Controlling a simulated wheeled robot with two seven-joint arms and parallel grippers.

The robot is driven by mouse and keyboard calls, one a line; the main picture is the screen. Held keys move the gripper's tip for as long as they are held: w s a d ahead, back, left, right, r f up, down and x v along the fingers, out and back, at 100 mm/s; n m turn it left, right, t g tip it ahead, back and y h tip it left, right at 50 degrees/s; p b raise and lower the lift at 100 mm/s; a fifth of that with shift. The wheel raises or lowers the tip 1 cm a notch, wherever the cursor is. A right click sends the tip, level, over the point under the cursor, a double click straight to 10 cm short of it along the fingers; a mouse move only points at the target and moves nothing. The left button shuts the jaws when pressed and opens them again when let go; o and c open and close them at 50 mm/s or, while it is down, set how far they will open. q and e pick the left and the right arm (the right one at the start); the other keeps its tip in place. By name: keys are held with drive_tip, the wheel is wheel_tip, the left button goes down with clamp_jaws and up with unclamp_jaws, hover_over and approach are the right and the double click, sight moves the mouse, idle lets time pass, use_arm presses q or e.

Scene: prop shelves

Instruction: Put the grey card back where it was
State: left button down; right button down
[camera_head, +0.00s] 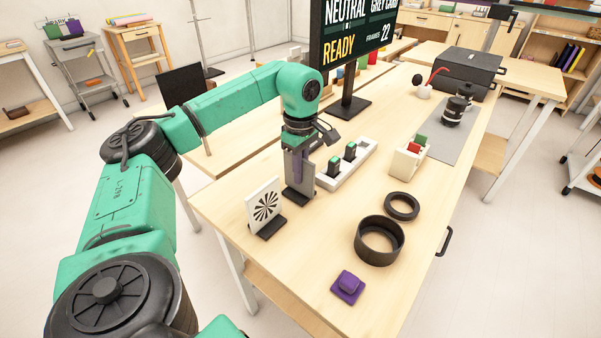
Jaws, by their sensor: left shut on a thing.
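The grey card (308,181) is upright at a black stand (297,196) on the wooden table, behind and right of a white card with a black starburst (265,206). My left gripper (297,163) comes down from above and is shut on the grey card. The gripper hides part of the card, and I cannot tell whether the card's lower edge is seated in the stand. My right gripper is not in view.
A white holder with dark, green-topped items (351,152) stands close right of the card. A screen (349,45) on a black stand is behind it. Black rings (379,241) and a purple block (348,287) lie in front.

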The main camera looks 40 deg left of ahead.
use_arm(q)
drive_tip(key=shift+f, duration=0.1)
drive_tip(key=c, duration=1)
unclamp_jaws()
drive_tip(key=shift+o, duration=0.2)
wheel_tip(320, 180, up, 7)
drive_tip(key=shift+w+r, duration=0.1)
wheel_tip(320, 180, up, 5)
drive_tip(key=p, duration=0.3)
drive_tip(key=shift+r, duration=0.15)
